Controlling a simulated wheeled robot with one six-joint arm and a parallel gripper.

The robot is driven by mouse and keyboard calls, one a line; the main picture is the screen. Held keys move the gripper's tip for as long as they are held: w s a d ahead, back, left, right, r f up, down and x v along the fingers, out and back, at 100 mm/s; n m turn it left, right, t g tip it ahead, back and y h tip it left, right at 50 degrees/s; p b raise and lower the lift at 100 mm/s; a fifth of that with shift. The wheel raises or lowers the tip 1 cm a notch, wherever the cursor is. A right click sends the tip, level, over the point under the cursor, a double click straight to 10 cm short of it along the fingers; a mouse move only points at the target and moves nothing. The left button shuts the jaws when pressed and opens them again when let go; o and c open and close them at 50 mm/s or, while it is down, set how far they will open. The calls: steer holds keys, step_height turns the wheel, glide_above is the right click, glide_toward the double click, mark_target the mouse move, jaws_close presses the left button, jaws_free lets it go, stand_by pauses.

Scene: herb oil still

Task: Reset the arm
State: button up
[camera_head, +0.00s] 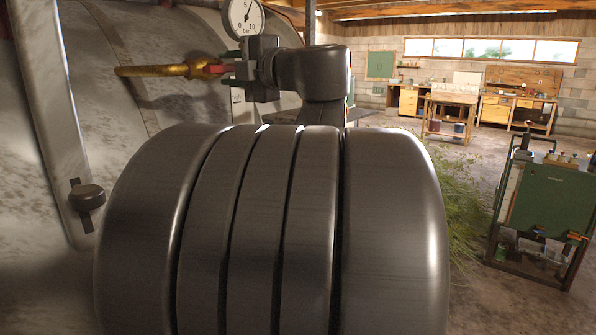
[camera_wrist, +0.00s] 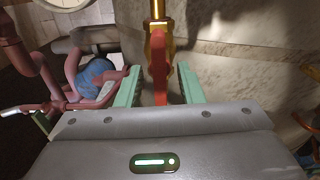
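My gripper (camera_head: 228,69) is at a brass valve (camera_head: 180,70) with a red handle (camera_head: 214,69) on the side of a large grey metal vessel (camera_head: 185,25). In the wrist view, the green fingers of my gripper (camera_wrist: 160,88) stand apart on both sides of the red handle (camera_wrist: 159,72). Gaps show between the handle and each finger. The brass stem (camera_wrist: 158,10) rises beyond the handle. In the head view, my dark arm fills the foreground and hides much of the vessel's lower part.
A pressure gauge (camera_head: 243,17) sits just above my gripper. A dark knob (camera_head: 87,196) is on the vessel's band. Cut herbs (camera_head: 455,200) lie right of my arm, near a green cart (camera_head: 550,200). Red pipes (camera_wrist: 75,70) and a blue rounded part (camera_wrist: 98,76) lie left of the fingers.

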steer(key=v, duration=1.4)
steer(key=x, duration=1.3)
steer(key=shift+w+a, duration=0.1)
steer(key=shift+a, duration=0.1)
steer(key=shift+w+a, duration=0.3)
steer(key=m, duration=0.4)
steer(key=shift+s+d+b, duration=0.1)
steer(key=shift+d+b, duration=0.1)
steer(key=shift+b, duration=0.2)
steer(key=v, duration=1.3)
steer(key=shift+s+d, duration=0.15)
steer(key=shift+s, duration=0.05)
